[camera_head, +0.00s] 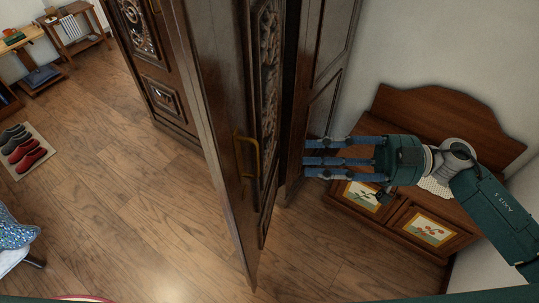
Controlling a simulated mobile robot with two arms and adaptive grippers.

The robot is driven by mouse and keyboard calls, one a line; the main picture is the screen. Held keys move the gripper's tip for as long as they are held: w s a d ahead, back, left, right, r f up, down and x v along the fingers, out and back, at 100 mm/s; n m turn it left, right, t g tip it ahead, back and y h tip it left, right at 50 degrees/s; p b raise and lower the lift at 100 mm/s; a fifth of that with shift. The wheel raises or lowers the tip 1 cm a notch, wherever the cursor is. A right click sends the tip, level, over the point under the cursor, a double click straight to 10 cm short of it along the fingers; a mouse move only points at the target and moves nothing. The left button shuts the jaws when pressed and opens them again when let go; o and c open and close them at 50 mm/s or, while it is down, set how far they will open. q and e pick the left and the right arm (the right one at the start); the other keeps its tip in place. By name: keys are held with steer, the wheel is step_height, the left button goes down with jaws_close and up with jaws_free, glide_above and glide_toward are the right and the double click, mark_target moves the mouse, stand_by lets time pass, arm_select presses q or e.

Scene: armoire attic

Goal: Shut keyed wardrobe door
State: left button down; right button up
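The dark brown wardrobe (172,110) stands at the top, with carved panels on its left part. Its door (222,90) stands open, swung out toward me and seen nearly edge-on. A brass handle (255,154) is on the door; I cannot make out a key. My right gripper (308,158) is to the right of the door, with its blue fingers pointing left, spread apart and empty. The fingertips overlap the dark panel (322,80) on the right in the picture; I cannot tell whether they touch it. My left gripper is not in view.
A low wooden cabinet (450,112) with painted doors stands at the right, under my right arm. Slippers (28,155) lie on a mat at the far left. A blue patterned cloth (14,232) is at the lower left. The wooden floor (130,215) left of the door is clear.

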mark_target(258, 157)
steer(key=a+p, duration=0.1)
steer(key=a, duration=0.2)
steer(key=a+p, duration=0.1)
steer(key=a, duration=0.4)
steer(key=shift+w+a+r+p, duration=0.15)
steer(key=shift+w+a+p, duration=0.15)
steer(key=shift+a+p, duration=0.1)
steer(key=shift+a, duration=0.35)
jaws_close()
